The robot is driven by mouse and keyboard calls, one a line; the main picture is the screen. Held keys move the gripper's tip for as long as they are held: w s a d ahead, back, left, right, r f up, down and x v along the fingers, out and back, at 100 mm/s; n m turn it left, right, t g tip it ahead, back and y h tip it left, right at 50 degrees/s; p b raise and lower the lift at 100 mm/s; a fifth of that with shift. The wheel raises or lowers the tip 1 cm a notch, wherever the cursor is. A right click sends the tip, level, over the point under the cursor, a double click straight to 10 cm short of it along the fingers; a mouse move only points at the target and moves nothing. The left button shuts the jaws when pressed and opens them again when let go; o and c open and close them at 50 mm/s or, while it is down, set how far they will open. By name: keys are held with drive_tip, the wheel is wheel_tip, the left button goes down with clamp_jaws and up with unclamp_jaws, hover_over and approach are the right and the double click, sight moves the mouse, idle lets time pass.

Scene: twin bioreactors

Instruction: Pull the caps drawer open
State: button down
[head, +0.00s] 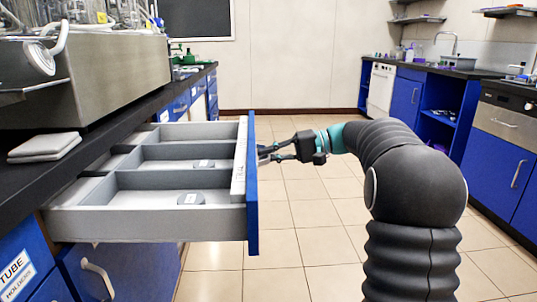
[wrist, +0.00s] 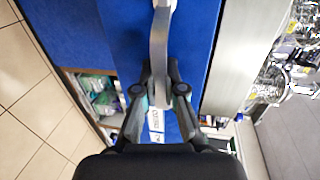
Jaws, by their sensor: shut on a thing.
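The caps drawer (head: 150,225) stands well out from under the dark counter in the head view. Its blue front (head: 252,205) faces right, and its grey inside shows several compartments. Dark lidded items (head: 191,198) with pale labels lie in at least two compartments. My gripper (head: 266,152) is at the outer face of the drawer front. In the wrist view my gripper (wrist: 162,88) is shut on the silver drawer handle (wrist: 160,42), with a finger on each side. The label on the front (wrist: 156,121) is partly hidden by the fingers.
A steel bioreactor unit (head: 85,80) and a grey folded pad (head: 45,147) sit on the counter (head: 22,185). Closed blue cabinets (head: 28,265) are below. Tiled floor (head: 310,215) is clear right of the drawer. Another counter (head: 440,75) runs along the right.

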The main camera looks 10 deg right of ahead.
drive_tip(key=c, duration=1.5)
unclamp_jaws()
drive_tip(key=shift+c, duration=0.2)
drive_tip(key=shift+d, duration=0.2)
drive_tip(key=v, duration=1.1)
drive_tip(key=shift+d, duration=0.4)
